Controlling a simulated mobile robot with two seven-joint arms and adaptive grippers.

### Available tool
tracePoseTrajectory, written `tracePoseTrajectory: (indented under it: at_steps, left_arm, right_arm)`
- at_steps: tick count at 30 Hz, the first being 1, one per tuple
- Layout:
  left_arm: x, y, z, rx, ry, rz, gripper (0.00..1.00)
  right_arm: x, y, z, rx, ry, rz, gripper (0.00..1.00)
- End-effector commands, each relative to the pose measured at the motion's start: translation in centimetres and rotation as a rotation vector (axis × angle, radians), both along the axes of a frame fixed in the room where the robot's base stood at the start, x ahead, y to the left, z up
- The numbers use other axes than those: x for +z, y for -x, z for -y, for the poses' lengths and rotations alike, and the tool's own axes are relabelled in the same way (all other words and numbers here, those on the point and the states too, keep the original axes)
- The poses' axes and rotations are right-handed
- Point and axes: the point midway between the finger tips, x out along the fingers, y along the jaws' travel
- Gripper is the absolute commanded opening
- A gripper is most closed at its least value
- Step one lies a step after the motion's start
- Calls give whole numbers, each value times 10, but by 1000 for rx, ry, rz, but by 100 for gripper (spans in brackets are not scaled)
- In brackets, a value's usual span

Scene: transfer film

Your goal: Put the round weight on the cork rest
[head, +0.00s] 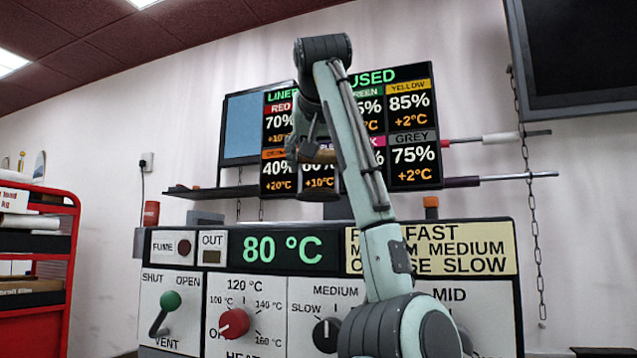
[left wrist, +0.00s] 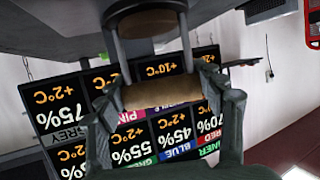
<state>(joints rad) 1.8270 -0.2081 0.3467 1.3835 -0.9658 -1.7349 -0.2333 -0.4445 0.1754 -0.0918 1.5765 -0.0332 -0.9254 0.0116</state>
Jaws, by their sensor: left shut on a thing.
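My left gripper (head: 312,150) hangs in front of the display board in the head view, with its arm rising from the bottom. It is shut on a tan, wood-like bar that appears to be the handle of the round weight (head: 317,184). The weight's dark body shows just below the bar. In the left wrist view the bar (left wrist: 162,93) lies between the fingers of the gripper (left wrist: 165,105), with a dark rounded body and a tan patch (left wrist: 148,22) beyond it. I cannot make out the cork rest. My right gripper is not in view.
A control panel (head: 290,254) with a red knob (head: 234,323) and green-topped lever (head: 170,300) stands below. Behind is the board of percentages (head: 410,175). A red shelf cart (head: 35,330) is at left; rods (head: 500,178) and a chain (head: 533,215) are at right.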

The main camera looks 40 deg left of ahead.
Motion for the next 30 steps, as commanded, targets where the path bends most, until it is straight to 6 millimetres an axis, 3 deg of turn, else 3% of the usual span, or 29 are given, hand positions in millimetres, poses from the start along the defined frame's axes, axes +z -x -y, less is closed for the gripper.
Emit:
tracePoseTrajectory:
  at_steps: [4,13,26,27,30]
  left_arm:
    - [-4,-4,-3,0,-3,5,8]
    - [-39,-3,-2,0,-4,6,8]
    - [-42,-3,-2,0,-4,6,8]
    - [-44,-4,-3,0,-1,-1,73]
    - [-44,-4,-2,0,-1,-1,85]
  right_arm:
    - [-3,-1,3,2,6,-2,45]
    - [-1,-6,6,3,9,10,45]
    - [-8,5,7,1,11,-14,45]
    - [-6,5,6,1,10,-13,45]
    - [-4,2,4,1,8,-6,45]
